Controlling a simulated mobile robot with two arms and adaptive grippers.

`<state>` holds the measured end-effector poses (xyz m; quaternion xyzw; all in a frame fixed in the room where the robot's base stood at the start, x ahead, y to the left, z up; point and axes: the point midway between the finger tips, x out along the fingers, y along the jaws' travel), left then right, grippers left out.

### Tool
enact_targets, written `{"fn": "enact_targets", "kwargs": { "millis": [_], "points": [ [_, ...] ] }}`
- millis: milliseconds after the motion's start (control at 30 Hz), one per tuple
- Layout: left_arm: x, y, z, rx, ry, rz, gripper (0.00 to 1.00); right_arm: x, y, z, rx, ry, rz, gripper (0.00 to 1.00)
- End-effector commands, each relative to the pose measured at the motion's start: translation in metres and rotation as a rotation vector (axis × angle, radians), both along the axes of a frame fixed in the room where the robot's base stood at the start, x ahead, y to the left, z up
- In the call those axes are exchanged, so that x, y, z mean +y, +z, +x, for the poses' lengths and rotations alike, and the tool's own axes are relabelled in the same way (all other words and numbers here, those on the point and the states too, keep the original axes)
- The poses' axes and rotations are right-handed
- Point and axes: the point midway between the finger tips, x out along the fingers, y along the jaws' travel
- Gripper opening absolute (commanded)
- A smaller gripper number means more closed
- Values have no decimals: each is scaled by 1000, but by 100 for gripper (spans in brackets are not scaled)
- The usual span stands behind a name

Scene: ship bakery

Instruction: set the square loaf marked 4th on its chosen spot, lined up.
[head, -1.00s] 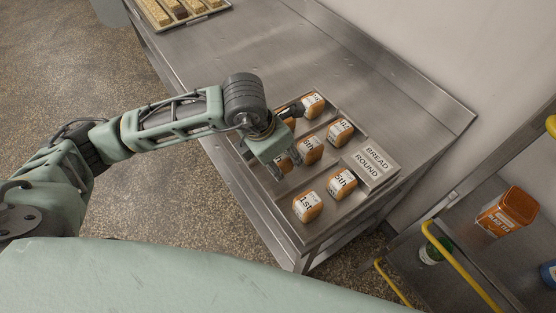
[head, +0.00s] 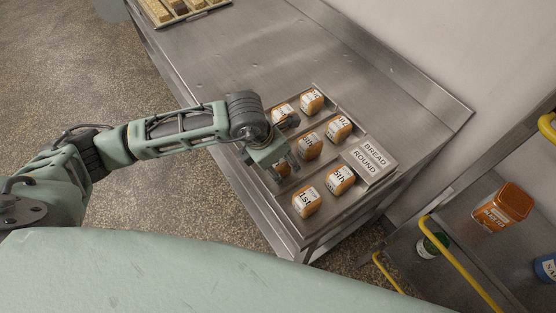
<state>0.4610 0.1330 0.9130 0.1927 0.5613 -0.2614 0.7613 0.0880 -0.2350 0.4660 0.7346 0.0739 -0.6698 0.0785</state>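A steel tray (head: 284,205) on the bench holds several square loaves with printed labels. My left gripper (head: 285,167) reaches down over its left side. A brown loaf (head: 282,171) sits at the fingers, mostly hidden by them; its label cannot be read, and I cannot tell whether they grip it or stand around it. No label clearly reads 4th. The loaf marked 1st (head: 306,203) is at the near end, with another loaf (head: 340,179) beside it. One loaf (head: 309,146) stands just right of the gripper. My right gripper is not in view.
More loaves stand at the tray's right (head: 338,129), far end (head: 311,101) and far left (head: 284,115). A sign reading BREAD ROUND (head: 369,161) is at the right edge. A shelf cart with yellow rails (head: 462,263) stands at right.

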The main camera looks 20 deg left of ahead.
Motion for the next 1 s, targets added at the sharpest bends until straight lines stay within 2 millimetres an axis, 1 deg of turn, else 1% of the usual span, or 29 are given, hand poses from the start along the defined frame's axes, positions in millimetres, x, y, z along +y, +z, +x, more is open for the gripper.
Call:
{"fn": "enact_targets", "kwargs": {
  "millis": [67,333,433,467,567,800,900,1000],
  "points": [
    [0,0,0,0,0,0,62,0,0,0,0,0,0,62],
    [0,1,0,0,0,0,62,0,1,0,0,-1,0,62],
    [0,5,0,0,0,0,62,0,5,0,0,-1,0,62],
    [1,6,0,-1,0,0,62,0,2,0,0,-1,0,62],
    [4,18,-3,-4,0,0,62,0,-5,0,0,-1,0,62],
    [13,68,-15,-7,-1,-1,62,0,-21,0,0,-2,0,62],
    [17,87,-20,-6,-1,0,62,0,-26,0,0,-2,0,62],
    [19,102,-23,-5,0,-1,62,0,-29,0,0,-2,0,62]
  ]
}}
